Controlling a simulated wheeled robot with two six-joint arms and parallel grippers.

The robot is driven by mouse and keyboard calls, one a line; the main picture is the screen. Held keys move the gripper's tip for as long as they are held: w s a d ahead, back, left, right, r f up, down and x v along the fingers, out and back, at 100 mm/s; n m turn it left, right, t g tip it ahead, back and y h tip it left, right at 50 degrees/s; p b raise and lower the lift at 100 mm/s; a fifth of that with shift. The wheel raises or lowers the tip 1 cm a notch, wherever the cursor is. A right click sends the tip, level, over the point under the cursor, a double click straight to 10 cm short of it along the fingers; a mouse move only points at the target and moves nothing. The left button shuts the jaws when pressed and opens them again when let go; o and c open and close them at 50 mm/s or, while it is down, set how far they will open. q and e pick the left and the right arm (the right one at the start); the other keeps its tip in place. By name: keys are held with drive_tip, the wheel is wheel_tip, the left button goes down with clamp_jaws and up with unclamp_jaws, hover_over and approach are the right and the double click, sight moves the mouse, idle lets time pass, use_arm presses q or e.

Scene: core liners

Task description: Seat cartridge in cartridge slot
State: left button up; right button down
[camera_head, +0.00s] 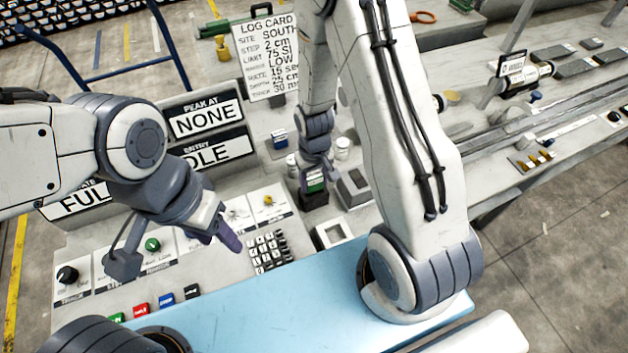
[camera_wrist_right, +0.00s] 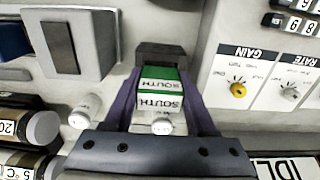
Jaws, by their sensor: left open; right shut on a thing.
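The cartridge (camera_head: 316,184) is green and white; its label reads SOUTH in the right wrist view (camera_wrist_right: 160,88). My right gripper (camera_wrist_right: 160,105) has its purple fingers on both sides of it and is shut on it; the gripper (camera_head: 316,168) points down at the console in the head view. A dark block (camera_head: 313,200), likely the cartridge slot, is directly below the cartridge. The block (camera_wrist_right: 160,56) meets the cartridge's far end in the wrist view; how deep the cartridge sits is hidden. My left gripper (camera_head: 226,232) is open and empty above the console's front left.
A grey box with a dark face (camera_head: 353,187) stands right of the block. White-capped cylinders (camera_wrist_right: 86,108) are close by. A keypad (camera_head: 268,251), knobs and coloured buttons (camera_head: 140,309) lie in front. A log card (camera_head: 267,55) stands behind, reading SOUTH.

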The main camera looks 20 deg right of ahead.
sight(314, 176)
drive_tip(key=shift+f+b, duration=0.75)
drive_tip(key=shift+f, duration=0.3)
drive_tip(key=shift+c, duration=0.6)
unclamp_jaws()
wheel_tip(314, 176, up, 11)
drive_tip(key=shift+f+b, duration=0.2)
drive_tip(key=shift+b, duration=0.1)
